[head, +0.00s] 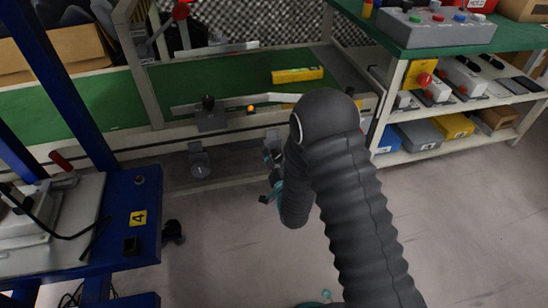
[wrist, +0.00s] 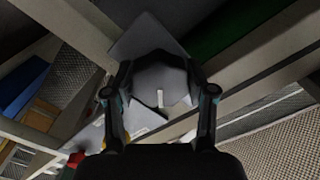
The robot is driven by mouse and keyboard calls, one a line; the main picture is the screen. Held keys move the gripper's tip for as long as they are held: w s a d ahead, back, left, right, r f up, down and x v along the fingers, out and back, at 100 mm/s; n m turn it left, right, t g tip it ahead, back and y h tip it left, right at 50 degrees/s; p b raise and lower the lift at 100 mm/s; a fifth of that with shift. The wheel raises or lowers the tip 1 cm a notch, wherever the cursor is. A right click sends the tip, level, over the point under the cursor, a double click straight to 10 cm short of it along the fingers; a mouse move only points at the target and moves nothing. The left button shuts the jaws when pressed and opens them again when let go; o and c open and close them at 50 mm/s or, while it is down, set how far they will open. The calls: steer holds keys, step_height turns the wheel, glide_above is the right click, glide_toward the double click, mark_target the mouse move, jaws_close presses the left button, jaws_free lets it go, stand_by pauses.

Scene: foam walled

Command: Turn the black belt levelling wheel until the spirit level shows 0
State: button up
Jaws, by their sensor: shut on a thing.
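The black levelling wheel (wrist: 158,78) fills the middle of the wrist view, dark and many-sided, with a short pale mark on its face. My gripper (wrist: 160,92) has one finger on each side of the wheel and is shut on it. In the head view my gripper (head: 271,160) is at the front frame of the belt, partly hidden by my arm, and the wheel is mostly hidden there. A yellow bar (head: 297,74), which looks like the spirit level, lies on the green belt (head: 235,88). Its reading is too small to tell.
A similar dark knob (head: 199,163) hangs below the belt frame to the left. A small orange light (head: 250,109) glows on the frame. A blue stand (head: 135,215) is at the left, and a shelf with bins (head: 420,135) is at the right. The floor in front is clear.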

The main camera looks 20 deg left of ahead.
steer(key=m, duration=0.5)
steer(key=shift+m, duration=0.3)
steer(key=m, duration=0.5)
steer(key=shift+m, duration=0.4)
steer(key=o, duration=1.2)
steer(key=shift+c, duration=0.2)
steer(key=shift+s, duration=0.1)
steer(key=v, duration=1.2)
steer(key=shift+f, duration=0.1)
